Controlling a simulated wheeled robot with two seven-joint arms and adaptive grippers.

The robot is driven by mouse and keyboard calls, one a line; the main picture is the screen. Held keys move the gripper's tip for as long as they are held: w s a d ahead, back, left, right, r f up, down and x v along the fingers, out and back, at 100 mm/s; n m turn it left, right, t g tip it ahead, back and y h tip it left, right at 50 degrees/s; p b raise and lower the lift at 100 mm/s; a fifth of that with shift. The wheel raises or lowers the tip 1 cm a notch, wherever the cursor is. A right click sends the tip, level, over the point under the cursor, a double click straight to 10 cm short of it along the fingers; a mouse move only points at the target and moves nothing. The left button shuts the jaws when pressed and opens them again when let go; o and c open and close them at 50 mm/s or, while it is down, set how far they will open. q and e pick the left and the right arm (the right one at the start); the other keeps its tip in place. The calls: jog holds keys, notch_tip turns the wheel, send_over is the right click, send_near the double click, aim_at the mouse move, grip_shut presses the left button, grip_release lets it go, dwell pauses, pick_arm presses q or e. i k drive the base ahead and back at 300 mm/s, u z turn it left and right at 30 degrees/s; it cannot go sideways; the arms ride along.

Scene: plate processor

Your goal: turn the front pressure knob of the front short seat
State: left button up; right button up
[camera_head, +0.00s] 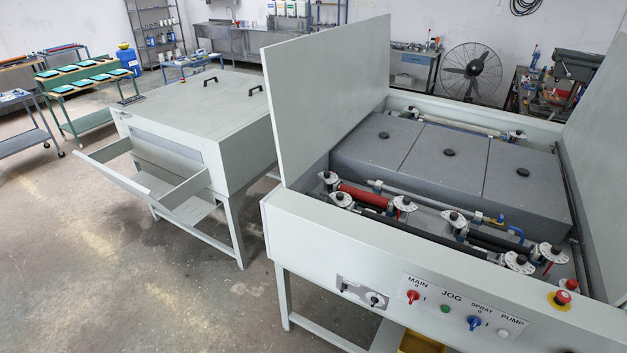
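The open plate processor (300,222) stands at the right, its lid panel (330,95) raised. Along its front inner side sit several roller seats with white round plates and black pressure knobs. One knobbed seat (341,198) is at the front left corner, with another (329,178) just behind it. Others are a middle seat (404,203), a seat (454,219) right of it, and a front right seat (518,262). A short red roller (364,196) lies between the left seats. I cannot tell which seat is the front short one. Neither gripper is in view.
Grey tank covers (440,158) fill the middle. The floor (90,260) at front left is clear.

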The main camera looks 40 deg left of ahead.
aim_at(330, 178)
jog(key=k, duration=0.25)
jog(key=u, duration=0.95)
